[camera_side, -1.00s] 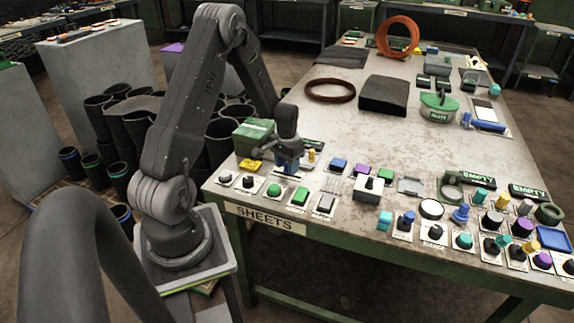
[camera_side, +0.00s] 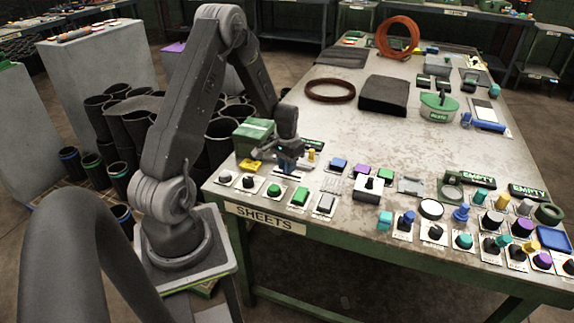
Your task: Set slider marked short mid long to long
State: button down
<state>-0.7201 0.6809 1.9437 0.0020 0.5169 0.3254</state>
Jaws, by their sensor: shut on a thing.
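My gripper (camera_side: 289,166) points down at the near left part of the table, just behind the front row of controls. It is shut on a small part at a pale plate (camera_side: 284,174), which I take to be the slider. The fingers hide most of the knob and track. The short, mid and long marks are too small to read, so I cannot tell the knob's position along the track.
Green and black push buttons (camera_side: 299,197) stand close in front of my gripper. A green box (camera_side: 253,134) is behind left, and a blue button (camera_side: 338,164) is to the right. Many knobs crowd the right front. The table's middle (camera_side: 340,120) is clear.

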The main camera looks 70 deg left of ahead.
aim_at(297, 177)
jog(key=shift+w+d, duration=1.2)
jog(key=shift+w, duration=0.05)
jog(key=c, duration=1)
grip_release()
jog(key=shift+c, duration=0.2)
jog(key=shift+r, duration=0.1)
notch_tip(297, 177, up, 14)
jog(key=shift+f, duration=0.2)
